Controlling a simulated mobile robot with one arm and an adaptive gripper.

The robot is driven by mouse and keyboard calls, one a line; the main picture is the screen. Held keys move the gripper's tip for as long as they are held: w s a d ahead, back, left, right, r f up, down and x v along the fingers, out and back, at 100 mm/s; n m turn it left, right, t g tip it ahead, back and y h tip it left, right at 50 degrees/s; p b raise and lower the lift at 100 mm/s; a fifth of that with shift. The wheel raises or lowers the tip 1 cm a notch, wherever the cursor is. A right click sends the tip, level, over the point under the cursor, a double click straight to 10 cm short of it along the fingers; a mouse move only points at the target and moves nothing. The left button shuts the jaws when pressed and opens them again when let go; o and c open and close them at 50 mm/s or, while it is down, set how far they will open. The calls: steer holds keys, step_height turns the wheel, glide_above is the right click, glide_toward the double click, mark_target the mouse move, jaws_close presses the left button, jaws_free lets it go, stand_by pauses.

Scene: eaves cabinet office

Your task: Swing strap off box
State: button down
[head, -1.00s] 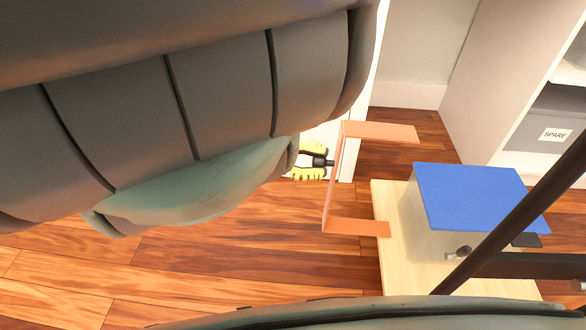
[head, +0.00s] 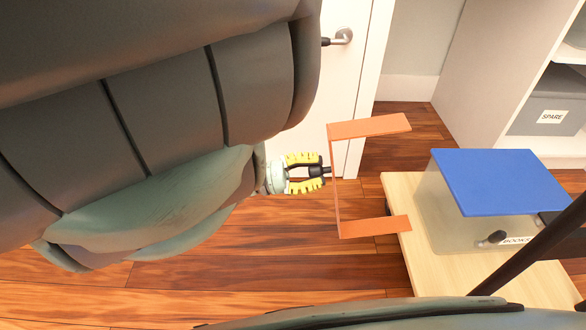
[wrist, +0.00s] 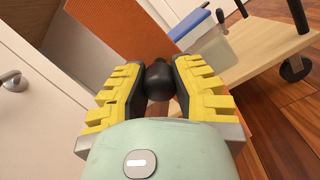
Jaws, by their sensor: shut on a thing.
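The strap (head: 335,190) is an orange, three-sided bracket with two arms pointing right. It stands left of the box, apart from the blue lid, with its lower arm by the platform's left edge. My gripper (head: 325,171) is shut on the strap's black knob (wrist: 159,81), on the strap's left side. The strap also shows as an orange panel in the wrist view (wrist: 125,32). The box (head: 455,222) is pale and see-through with a blue lid (head: 497,180) and a partly hidden BOOKS label. A dark knob (head: 493,238) is on its front.
The box stands on a pale wooden platform (head: 420,262) with a caster (wrist: 294,68). A white door (head: 345,85) with a handle is behind my gripper. White shelving (head: 480,70) with a grey SPARE bin (head: 548,118) is at right. A dark bar (head: 535,243) crosses the lower right. Wood floor is open at left.

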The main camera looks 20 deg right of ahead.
steer(key=shift+f, duration=0.3)
steer(key=c, duration=1.2)
jaws_free()
steer(key=o, duration=0.5)
steer(key=shift+r, duration=0.1)
steer(key=shift+c, duration=0.2)
steer(key=shift+r, duration=0.1)
